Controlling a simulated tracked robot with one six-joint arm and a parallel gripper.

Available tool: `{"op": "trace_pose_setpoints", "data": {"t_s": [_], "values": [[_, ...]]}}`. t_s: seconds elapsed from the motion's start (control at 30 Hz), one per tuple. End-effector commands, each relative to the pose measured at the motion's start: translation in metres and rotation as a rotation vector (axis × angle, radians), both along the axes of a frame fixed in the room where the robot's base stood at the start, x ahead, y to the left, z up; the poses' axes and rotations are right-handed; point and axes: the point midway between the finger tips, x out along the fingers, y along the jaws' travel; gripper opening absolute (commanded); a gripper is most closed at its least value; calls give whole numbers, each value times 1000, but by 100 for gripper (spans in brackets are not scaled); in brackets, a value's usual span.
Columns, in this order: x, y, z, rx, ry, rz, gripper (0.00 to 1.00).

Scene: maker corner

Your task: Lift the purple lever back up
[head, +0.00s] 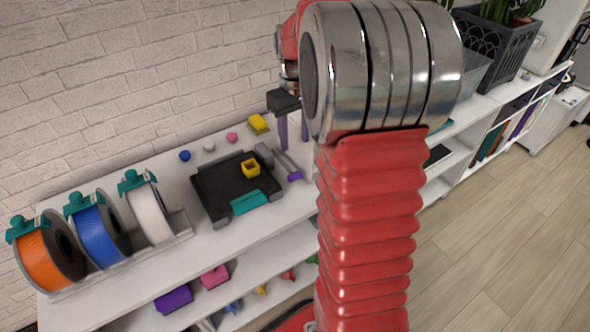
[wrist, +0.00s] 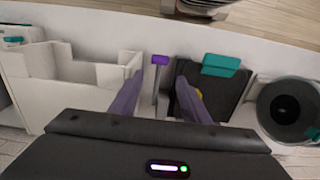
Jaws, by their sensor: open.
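The lever is a thin grey rod with a purple end (head: 295,176). In the head view it slants down toward the front of the shelf, beside the right side of a black tray-like device (head: 212,196) with a teal front piece (head: 249,202). My gripper (head: 294,146) is open above and behind the lever, its purple fingers pointing down. In the wrist view the lever's purple end (wrist: 160,60) shows between and beyond the two open fingertips of my gripper (wrist: 160,80). No contact shows. The lever's base is partly hidden behind the gripper body.
A yellow open cube (head: 251,169) sits on the black device. Orange (head: 42,262), blue (head: 95,237) and white (head: 146,213) spools stand at left. Small balls and a yellow block (head: 259,124) lie at the back. A white divided box (wrist: 75,70) is left in the wrist view.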

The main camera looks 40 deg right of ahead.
Motion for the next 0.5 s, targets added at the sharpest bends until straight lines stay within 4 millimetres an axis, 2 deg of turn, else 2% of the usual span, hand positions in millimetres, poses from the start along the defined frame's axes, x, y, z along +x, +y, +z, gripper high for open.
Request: {"op": "trace_pose_setpoints", "data": {"t_s": [0.5], "values": [[-1, 1, -75, 1, 3, 0, 42]]}}
